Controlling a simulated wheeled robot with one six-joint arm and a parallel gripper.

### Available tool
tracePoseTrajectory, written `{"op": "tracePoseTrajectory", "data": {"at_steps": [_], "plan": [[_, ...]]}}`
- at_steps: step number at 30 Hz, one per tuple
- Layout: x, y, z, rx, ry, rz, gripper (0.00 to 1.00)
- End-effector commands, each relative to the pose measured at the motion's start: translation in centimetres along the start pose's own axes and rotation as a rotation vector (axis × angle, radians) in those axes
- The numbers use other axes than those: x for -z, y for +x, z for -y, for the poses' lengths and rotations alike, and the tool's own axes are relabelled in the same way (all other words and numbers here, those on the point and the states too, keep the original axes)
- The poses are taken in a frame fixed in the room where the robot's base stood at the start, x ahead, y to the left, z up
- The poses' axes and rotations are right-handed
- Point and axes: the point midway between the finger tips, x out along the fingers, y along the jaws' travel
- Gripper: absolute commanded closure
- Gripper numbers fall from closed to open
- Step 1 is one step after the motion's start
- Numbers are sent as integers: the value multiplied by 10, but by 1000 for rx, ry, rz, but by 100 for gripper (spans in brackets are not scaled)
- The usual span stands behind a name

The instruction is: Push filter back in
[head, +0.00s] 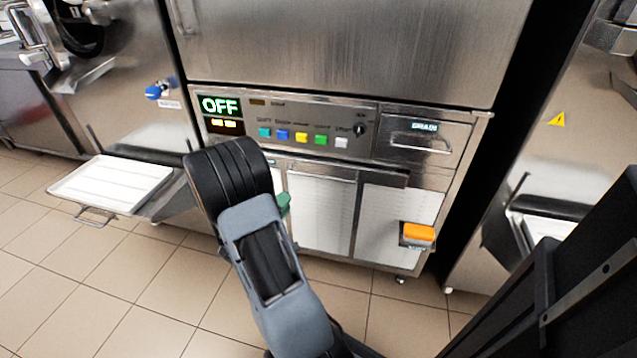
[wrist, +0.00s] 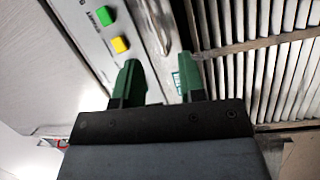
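The freezer's lower front has white finely slatted panels (head: 322,212), which show as slats in the wrist view (wrist: 285,65). A metal-edged strip (head: 385,178) juts out just above them, below the control panel; it looks like the filter's front edge, but I cannot be sure. Its left part is hidden behind my arm. My gripper (wrist: 160,82) is in front of this area, with its two green fingers apart and nothing visibly held. In the head view only a bit of green finger (head: 284,204) shows. I cannot tell whether a finger touches the front.
The control panel (head: 330,115) has an OFF display (head: 220,105), coloured buttons and a knob. A drawer handle (head: 420,147) is at its right. An orange block (head: 418,232) sticks out at lower right. A white tray (head: 112,183) stands out at left. Tiled floor is clear in front.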

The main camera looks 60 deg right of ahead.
Motion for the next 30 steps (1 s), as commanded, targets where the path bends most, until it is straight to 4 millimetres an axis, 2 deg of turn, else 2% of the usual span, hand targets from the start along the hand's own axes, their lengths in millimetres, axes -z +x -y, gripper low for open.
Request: {"op": "tracePoseTrajectory", "data": {"at_steps": [3, 8, 21, 30], "plan": [[-15, 2, 1, -74, -88, 61, 63], [-23, 15, -1, -111, -130, 94, 63], [-30, 95, -10, -112, -129, 93, 63], [-32, 129, -16, -111, -130, 90, 63]]}}
